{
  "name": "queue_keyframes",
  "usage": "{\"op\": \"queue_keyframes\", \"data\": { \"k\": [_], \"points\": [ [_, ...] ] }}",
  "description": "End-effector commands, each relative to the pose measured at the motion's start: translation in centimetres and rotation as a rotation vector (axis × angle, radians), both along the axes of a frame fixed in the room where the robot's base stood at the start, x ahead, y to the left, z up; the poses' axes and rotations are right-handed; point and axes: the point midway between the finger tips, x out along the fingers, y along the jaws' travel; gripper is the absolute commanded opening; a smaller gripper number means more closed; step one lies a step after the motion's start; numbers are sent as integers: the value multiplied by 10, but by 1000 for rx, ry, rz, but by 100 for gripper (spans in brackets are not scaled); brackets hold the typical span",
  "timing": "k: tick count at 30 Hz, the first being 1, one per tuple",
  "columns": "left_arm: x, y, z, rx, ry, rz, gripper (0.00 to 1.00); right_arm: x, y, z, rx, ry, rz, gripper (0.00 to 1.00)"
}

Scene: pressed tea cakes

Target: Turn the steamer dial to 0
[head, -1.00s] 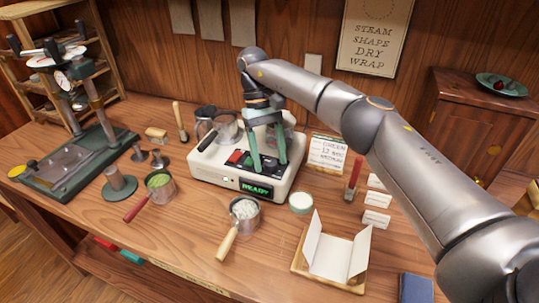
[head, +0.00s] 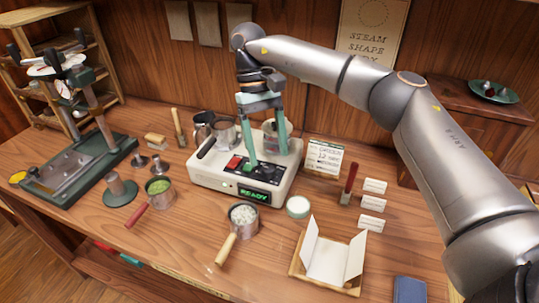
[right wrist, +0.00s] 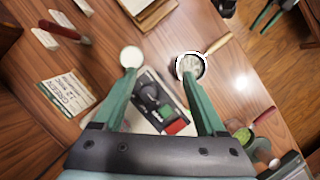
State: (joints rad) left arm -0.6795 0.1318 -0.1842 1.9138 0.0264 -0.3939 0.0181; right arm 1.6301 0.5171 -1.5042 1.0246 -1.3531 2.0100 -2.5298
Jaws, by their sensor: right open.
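The steamer (head: 207,178) is a pale box on the table, with a green READY display (head: 254,195) on its front. Its dark top panel holds a red button (head: 234,162). In the right wrist view a round black dial (right wrist: 150,92) shows on this panel between my fingers; its setting is too small to read. In the head view the dial is hard to make out. My right gripper (head: 265,158) points down over the panel, its green fingers apart and empty. In the right wrist view the open fingers (right wrist: 160,72) straddle the panel.
Metal jugs (head: 222,130) stand behind the steamer. A pan of pale leaves (head: 243,215) and a round white-topped jar (head: 298,206) stand close in front. A card sign (head: 325,157) is at its right. A press (head: 75,165) stands at the left.

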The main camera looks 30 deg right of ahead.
Motion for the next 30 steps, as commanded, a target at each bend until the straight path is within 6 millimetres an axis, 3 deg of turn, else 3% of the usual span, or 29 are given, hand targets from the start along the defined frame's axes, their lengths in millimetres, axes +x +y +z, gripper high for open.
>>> {"op": "queue_keyframes", "data": {
  "k": [2,18,30],
  "points": [
    [0,0,4,0,0,0,50,-9,3,15,-1,-3,3,74],
    [0,0,-4,-1,-1,1,50,-78,37,45,1,-1,3,74],
    [0,0,-5,-1,0,1,50,-90,43,51,0,-1,0,74]
  ]
}}
